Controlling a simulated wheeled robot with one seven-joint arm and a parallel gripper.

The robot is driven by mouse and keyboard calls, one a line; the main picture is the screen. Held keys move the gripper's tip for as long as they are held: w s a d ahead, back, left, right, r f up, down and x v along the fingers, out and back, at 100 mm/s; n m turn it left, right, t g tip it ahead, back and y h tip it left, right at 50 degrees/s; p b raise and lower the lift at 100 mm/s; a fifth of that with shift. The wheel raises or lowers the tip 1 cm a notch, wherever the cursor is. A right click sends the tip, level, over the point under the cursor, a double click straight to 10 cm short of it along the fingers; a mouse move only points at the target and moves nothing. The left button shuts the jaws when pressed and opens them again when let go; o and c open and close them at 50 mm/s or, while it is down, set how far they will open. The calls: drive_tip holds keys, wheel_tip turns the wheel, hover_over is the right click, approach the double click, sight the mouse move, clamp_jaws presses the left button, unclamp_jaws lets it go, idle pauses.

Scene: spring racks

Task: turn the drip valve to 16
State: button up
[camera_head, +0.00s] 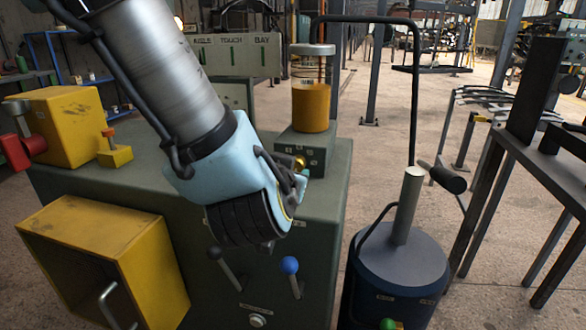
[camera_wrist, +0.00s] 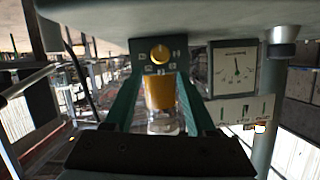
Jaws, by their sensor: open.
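The drip valve is a brass-yellow knob (camera_wrist: 160,54) on a dark green block with small marks around it. In the head view the knob (camera_head: 299,163) shows only partly, behind my gripper (camera_head: 301,180). A glass oil cup with orange oil (camera_head: 311,106) stands on the same block; its orange part (camera_wrist: 160,92) also shows between the fingers in the wrist view, where the scene looks upside down. My gripper (camera_wrist: 160,76) is open, its green fingers on either side of the knob's line. I cannot tell whether they touch it. The numbers are too small to read.
A green cabinet (camera_head: 325,215) carries the block. A yellow box (camera_head: 65,125) and a yellow open bin (camera_head: 90,250) are at left. A blue-knobbed lever (camera_head: 290,266) is in front. A dark drum (camera_head: 400,270) stands right. A dial gauge (camera_wrist: 235,68) is beside the knob.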

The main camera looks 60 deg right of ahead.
drive_tip(key=shift+v, duration=1.25)
